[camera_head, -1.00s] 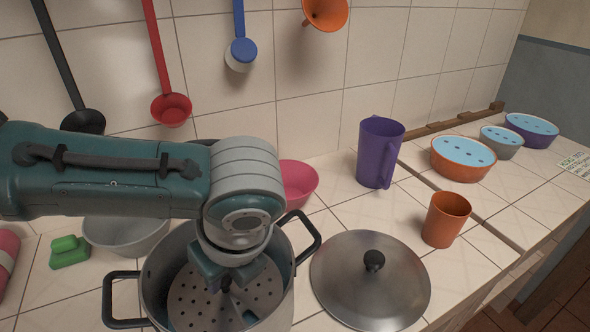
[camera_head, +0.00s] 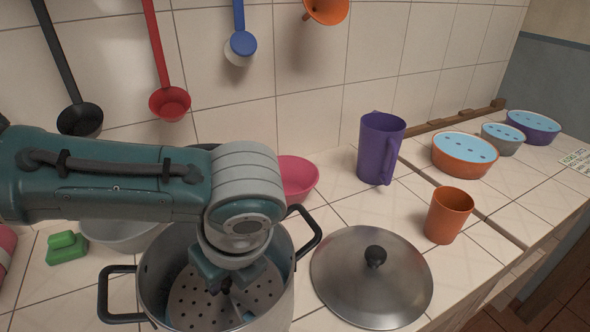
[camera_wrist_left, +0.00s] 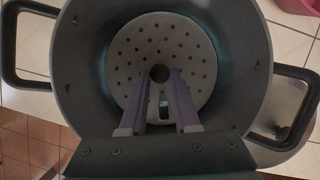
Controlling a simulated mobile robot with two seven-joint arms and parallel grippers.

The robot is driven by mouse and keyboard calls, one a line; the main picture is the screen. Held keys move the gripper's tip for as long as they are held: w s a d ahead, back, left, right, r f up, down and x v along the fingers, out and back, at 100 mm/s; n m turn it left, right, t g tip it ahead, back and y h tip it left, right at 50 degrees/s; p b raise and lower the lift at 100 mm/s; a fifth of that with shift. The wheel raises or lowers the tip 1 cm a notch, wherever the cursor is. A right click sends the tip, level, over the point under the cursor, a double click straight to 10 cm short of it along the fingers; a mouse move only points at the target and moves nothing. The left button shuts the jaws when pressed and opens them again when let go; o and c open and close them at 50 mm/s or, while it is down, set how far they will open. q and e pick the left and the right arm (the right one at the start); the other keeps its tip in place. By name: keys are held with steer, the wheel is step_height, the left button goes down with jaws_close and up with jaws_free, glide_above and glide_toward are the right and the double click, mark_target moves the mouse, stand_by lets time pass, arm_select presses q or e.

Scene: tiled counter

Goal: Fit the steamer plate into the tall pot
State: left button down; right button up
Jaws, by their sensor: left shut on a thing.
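The tall grey pot (camera_head: 282,302) with two black handles stands at the front of the counter; its rim also shows in the wrist view (camera_wrist_left: 251,70). The steamer plate (camera_head: 187,303), a light grey disc full of small holes, is inside the pot, below the rim; in the wrist view (camera_wrist_left: 190,50) it looks roughly level and centred. My left gripper (camera_head: 232,284) reaches down into the pot and is shut on the plate near its middle. In the wrist view its fingers (camera_wrist_left: 160,88) flank the plate's centre. Whether the plate rests on anything is hidden. My right gripper is not in view.
A metal lid (camera_head: 340,285) lies right of the pot. Behind stand a pink bowl (camera_head: 300,178), a purple pitcher (camera_head: 375,150) and an orange cup (camera_head: 447,215). A pale bowl (camera_head: 110,234) and a green sponge (camera_head: 67,248) are at left. Ladles hang on the wall.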

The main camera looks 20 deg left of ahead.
arm_select(q)
steer(key=shift+f+b, duration=0.4)
steer(key=shift+f, duration=0.2)
steer(key=c, duration=0.6)
jaws_free()
steer(key=shift+o, duration=0.2)
steer(key=p+v, duration=0.1)
steer(key=v, duration=0.9)
steer(key=shift+p, duration=0.35)
